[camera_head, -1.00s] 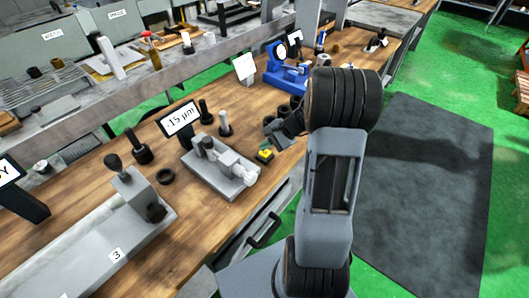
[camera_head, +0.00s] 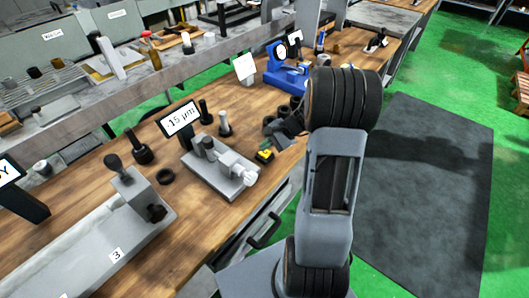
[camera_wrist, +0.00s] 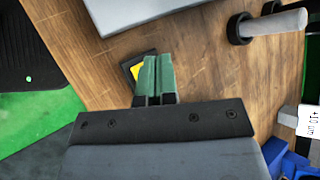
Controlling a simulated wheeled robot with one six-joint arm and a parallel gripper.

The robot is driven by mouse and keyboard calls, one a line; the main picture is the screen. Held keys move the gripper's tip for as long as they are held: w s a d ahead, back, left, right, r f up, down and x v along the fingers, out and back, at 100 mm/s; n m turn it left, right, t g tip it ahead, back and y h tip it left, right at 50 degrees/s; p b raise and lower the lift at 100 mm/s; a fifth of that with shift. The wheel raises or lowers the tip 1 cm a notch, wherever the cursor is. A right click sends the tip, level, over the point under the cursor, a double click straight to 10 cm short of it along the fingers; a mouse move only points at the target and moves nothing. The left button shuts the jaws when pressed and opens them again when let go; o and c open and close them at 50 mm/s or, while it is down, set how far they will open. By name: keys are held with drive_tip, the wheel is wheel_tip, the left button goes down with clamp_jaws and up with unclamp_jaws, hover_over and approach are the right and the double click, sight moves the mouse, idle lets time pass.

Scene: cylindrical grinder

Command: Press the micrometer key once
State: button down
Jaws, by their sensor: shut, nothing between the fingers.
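The yellow micrometer key (camera_head: 264,156) sits on a small dark base on the wooden bench, just right of the grey micrometer fixture (camera_head: 222,168). In the wrist view the yellow key (camera_wrist: 136,72) shows at the left edge of my gripper (camera_wrist: 157,62), partly hidden behind its fingers. My gripper's green fingers are shut together with nothing between them, and the tips are over or right beside the key. I cannot tell whether they touch it. The display (camera_head: 181,118) behind the fixture reads about 15 µm; its sign is hard to make out.
Dark cylindrical gauges (camera_head: 138,147) stand left of the fixture, and a dark ring (camera_head: 166,177) lies near them. A blue device (camera_head: 287,72) stands farther back. The bench's front edge runs close to the key, with green floor and a dark mat (camera_head: 425,190) beyond.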

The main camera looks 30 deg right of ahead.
sight(266, 153)
idle(0.4)
drive_tip(key=shift+f+b, duration=0.45)
drive_tip(key=shift+f+b, duration=0.4)
drive_tip(key=shift+f, duration=0.1)
idle(0.6)
drive_tip(key=shift+r, duration=0.1)
idle(0.4)
drive_tip(key=shift+r+p, duration=0.7)
drive_tip(key=shift+r, duration=0.15)
drive_tip(key=shift+r, duration=0.1)
drive_tip(key=shift+r+p, duration=1.9)
drive_tip(key=shift+r, duration=0.55)
